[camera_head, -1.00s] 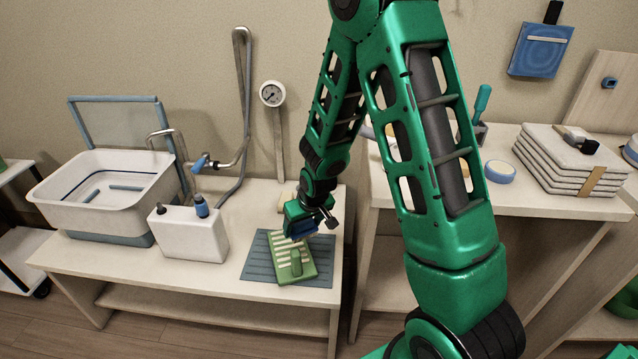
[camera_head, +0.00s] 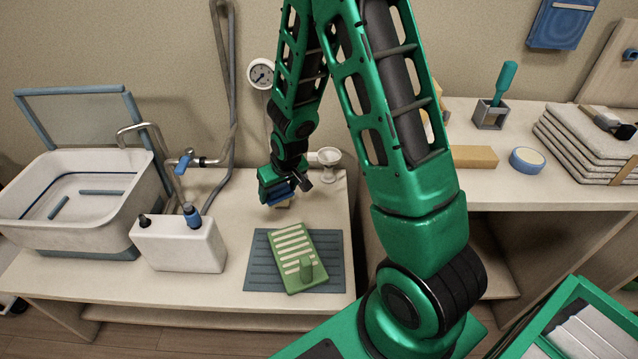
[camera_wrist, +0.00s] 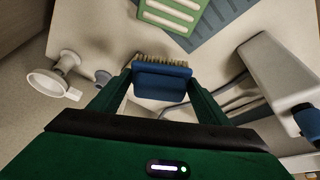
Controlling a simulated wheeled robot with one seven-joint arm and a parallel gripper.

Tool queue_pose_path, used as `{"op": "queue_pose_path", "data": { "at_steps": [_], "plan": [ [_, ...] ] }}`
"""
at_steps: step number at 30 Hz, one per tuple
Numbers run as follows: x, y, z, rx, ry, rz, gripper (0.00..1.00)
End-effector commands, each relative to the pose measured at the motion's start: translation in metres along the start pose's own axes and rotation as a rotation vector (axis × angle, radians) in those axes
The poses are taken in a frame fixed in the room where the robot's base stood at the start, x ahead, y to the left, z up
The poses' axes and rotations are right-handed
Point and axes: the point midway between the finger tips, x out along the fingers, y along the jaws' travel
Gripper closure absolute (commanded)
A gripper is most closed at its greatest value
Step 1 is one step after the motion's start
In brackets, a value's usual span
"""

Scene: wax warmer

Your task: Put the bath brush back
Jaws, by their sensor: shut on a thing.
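My gripper (camera_head: 280,190) is shut on the bath brush, which has a blue back (camera_wrist: 160,80) and pale tan bristles. In the wrist view the brush sits between my two fingers, with the bristles at its upper edge. In the head view the brush (camera_head: 283,193) is partly hidden by my gripper, behind the green slatted rack (camera_head: 290,252). The rack has pale slats and a green peg and lies on a dark blue-grey mat (camera_head: 335,280). I cannot tell the exact height of the brush above the table.
A white funnel-shaped stand (camera_head: 330,158) is close right of my gripper. A white box with a blue-capped bottle (camera_head: 180,248) and a white basin (camera_head: 60,225) stand left. A higher bench at right holds a tan block (camera_head: 474,157), a round blue-edged tin (camera_head: 527,160) and stacked towels.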

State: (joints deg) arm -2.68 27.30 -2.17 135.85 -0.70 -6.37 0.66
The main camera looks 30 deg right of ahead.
Motion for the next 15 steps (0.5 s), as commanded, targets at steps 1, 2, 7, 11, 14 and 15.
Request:
{"op": "queue_pose_path", "data": {
  "at_steps": [1, 2, 7, 11, 14, 15],
  "plan": [
    [0.0, 0.003, 0.0, 0.004, 0.0, 0.002, 0.48],
    [0.001, 0.004, 0.0, 0.006, 0.0, 0.003, 0.48],
    [0.016, 0.036, -0.002, 0.061, -0.002, 0.023, 0.48],
    [0.039, 0.082, -0.002, 0.135, -0.004, 0.053, 0.48],
    [0.055, 0.116, 0.0, 0.186, -0.002, 0.075, 0.48],
    [0.06, 0.129, 0.002, 0.204, -0.002, 0.083, 0.48]
  ]
}}
